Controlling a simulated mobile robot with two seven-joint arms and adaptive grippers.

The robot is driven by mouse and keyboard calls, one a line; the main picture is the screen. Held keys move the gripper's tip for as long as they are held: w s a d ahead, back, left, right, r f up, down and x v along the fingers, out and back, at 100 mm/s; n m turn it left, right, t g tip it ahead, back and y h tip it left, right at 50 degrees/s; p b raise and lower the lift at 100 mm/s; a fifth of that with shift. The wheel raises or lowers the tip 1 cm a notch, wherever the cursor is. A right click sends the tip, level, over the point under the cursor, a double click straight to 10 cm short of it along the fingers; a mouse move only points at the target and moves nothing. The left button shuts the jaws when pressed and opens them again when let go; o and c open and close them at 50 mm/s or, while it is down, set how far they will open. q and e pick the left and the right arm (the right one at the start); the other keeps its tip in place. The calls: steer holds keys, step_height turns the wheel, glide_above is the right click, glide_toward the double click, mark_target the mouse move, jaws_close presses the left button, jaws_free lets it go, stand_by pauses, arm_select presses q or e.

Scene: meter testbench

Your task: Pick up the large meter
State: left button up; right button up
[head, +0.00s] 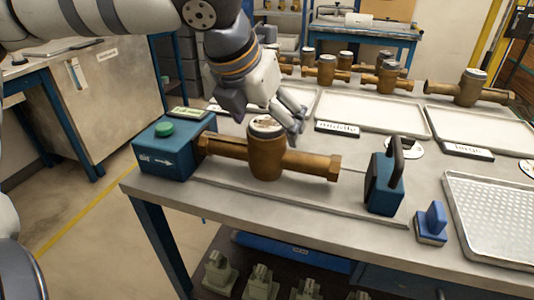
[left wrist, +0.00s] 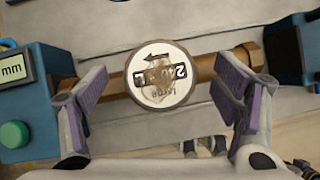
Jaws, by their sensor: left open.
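A large brass meter (head: 266,152) lies on the near bench, its pipe running left to right and its round white dial facing up. Its left pipe end meets a blue box (head: 172,148) with a green button; its right end is free, short of a blue clamp (head: 384,180) with a black handle. My left gripper (head: 290,122) is open and empty just above and behind the meter. In the left wrist view its fingers (left wrist: 165,105) stand apart on either side of the dial (left wrist: 161,76), over the pipe. Whether they touch it cannot be told. My right gripper is not in view.
White trays (head: 365,108) with label plates (head: 337,128) lie behind the meter, and several other brass meters (head: 326,72) stand farther back. A perforated metal tray (head: 490,215) and a small blue block (head: 431,224) are at right.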

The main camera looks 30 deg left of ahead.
arm_select(q)
steer(key=shift+w+f, duration=0.35)
steer(key=shift+f, duration=0.15)
jaws_close()
steer(key=shift+r, duration=0.2)
